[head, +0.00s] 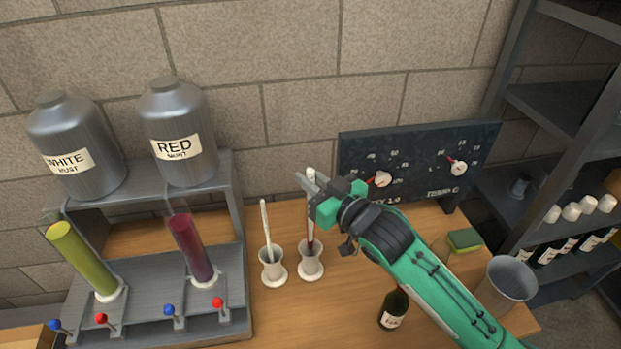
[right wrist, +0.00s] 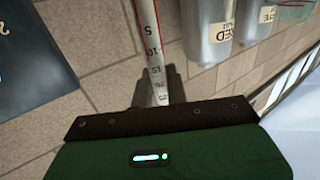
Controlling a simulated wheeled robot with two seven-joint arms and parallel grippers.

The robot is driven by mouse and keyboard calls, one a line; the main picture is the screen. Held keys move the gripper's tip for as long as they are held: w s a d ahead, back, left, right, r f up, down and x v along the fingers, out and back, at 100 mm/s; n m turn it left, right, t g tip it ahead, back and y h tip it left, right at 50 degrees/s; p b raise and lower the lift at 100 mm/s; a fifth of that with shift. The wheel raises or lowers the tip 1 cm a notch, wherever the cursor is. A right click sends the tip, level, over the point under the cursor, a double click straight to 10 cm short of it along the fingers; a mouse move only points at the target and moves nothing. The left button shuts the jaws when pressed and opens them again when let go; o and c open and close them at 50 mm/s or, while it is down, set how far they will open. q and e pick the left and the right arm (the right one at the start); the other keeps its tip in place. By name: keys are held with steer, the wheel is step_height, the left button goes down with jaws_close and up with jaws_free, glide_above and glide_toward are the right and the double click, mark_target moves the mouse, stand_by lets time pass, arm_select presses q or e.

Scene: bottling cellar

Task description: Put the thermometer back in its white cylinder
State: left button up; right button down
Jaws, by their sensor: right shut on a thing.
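My right gripper (head: 311,187) is shut on the thermometer (head: 310,228), a thin white rod with a red lower part, held near its top and roughly upright. In the right wrist view the thermometer (right wrist: 152,50) shows a numbered scale between the fingers (right wrist: 160,88). Below it stands a white cylinder (head: 311,264) with a flared foot. The thermometer's lower end is at this cylinder's mouth; I cannot tell how far inside it is. A second white cylinder (head: 273,270) just to the left holds a plain pale rod (head: 265,228). My left gripper is not in view.
A dial board (head: 415,160) stands behind my right arm. A dark bottle (head: 393,310), a sponge (head: 464,241) and a grey cup (head: 508,283) are on the right of the table. A grey rack (head: 238,265) with yellow and red tubes stands at left.

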steer(key=shift+f, duration=0.15)
steer(key=shift+f+b, duration=0.8)
steer(key=shift+f, duration=0.6)
steer(key=shift+f+b, duration=1.25)
steer(key=shift+f, duration=1.25)
steer(key=c, duration=1.3)
jaws_free()
